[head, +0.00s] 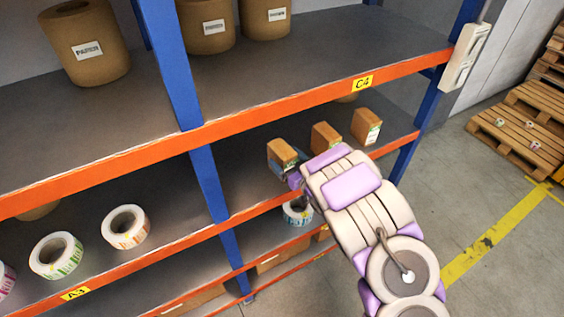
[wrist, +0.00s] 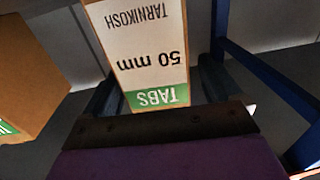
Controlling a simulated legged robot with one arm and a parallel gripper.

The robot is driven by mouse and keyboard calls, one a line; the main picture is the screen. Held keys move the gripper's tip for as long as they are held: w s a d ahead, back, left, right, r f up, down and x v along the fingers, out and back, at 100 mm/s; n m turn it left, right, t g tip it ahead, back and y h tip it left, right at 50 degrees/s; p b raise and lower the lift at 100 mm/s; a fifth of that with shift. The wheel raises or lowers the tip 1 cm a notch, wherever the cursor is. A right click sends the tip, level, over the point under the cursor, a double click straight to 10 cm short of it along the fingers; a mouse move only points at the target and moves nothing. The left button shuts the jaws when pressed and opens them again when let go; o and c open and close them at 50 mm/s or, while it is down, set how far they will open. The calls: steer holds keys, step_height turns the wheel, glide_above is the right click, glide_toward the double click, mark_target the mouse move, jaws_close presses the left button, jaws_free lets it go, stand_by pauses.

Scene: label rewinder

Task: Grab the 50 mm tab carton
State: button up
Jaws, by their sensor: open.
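The 50 mm tab carton (wrist: 150,50) is a brown box with a white and green label reading "TABS", "50 mm" and "TARNIKOSH", upside down in the wrist view. In the head view it appears to be the leftmost carton (head: 282,151) of the row on the middle shelf. My gripper (wrist: 158,88) is open, with one dark finger on each side of the carton's label end. I cannot tell whether either finger touches it. In the head view my gripper (head: 283,170) is at the carton's front, partly hidden by my arm.
Two more cartons (head: 325,137) (head: 367,126) stand to the right on the same shelf. One carton (wrist: 25,75) shows close by at left in the wrist view. An orange beam (head: 300,102) runs above. Label rolls (head: 125,227) lie at left. Blue uprights (head: 208,185) divide the rack.

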steer(key=shift+x, duration=1.55)
steer(key=shift+d, duration=0.1)
steer(key=shift+c, duration=0.3)
steer(key=c, duration=1.2)
